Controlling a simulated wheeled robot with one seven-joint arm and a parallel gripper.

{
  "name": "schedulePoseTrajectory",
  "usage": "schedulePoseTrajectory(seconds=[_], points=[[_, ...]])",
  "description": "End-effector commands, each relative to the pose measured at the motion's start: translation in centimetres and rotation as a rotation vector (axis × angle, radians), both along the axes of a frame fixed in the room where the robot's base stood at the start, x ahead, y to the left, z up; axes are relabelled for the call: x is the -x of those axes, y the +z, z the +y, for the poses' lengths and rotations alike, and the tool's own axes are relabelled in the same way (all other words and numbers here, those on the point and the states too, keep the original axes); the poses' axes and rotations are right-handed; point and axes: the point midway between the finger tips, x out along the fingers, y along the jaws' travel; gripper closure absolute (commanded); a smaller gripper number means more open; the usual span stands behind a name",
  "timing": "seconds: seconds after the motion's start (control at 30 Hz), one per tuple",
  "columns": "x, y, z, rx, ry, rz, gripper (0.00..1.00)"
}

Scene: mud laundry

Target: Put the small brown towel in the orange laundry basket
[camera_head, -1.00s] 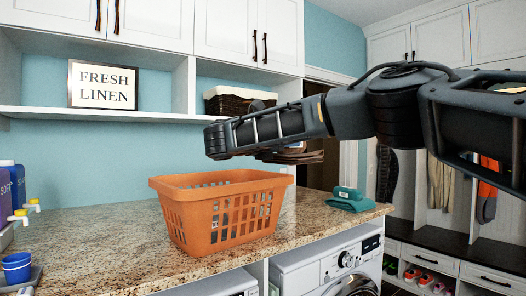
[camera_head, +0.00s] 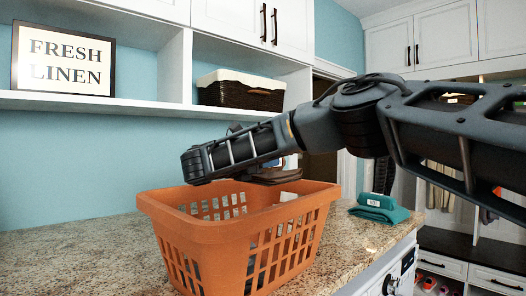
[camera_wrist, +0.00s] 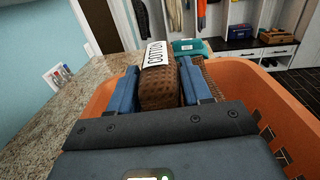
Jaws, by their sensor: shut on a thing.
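The small brown towel (camera_wrist: 160,90) has a white tag reading COTTON and sits between the two blue fingers of my gripper (camera_wrist: 163,78) in the wrist view. My gripper is shut on it. In the head view a part of the brown towel (camera_head: 277,177) shows below my arm, over the rear right part of the orange laundry basket (camera_head: 335,192). My arm hides most of the gripper there. The basket has slotted walls and stands upright on the counter. In the wrist view the basket's orange rim (camera_wrist: 95,105) runs on both sides of my gripper, below it.
A folded teal towel (camera_head: 378,208) lies on the granite counter (camera_head: 70,248) right of the basket. The counter left of the basket is clear. A FRESH LINEN sign (camera_head: 63,58) and a dark wicker basket (camera_head: 241,91) stand on the shelf above.

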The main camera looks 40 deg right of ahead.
Motion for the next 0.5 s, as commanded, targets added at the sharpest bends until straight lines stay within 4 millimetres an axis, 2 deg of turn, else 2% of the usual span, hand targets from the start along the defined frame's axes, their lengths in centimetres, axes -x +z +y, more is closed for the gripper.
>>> schedulePoseTrajectory(seconds=[0.23,0.5], points=[[0.0,-1.7,0.0,-0.001,0.000,0.002,0.82],[0.0,-5.0,0.0,0.000,-0.001,0.001,0.82]])
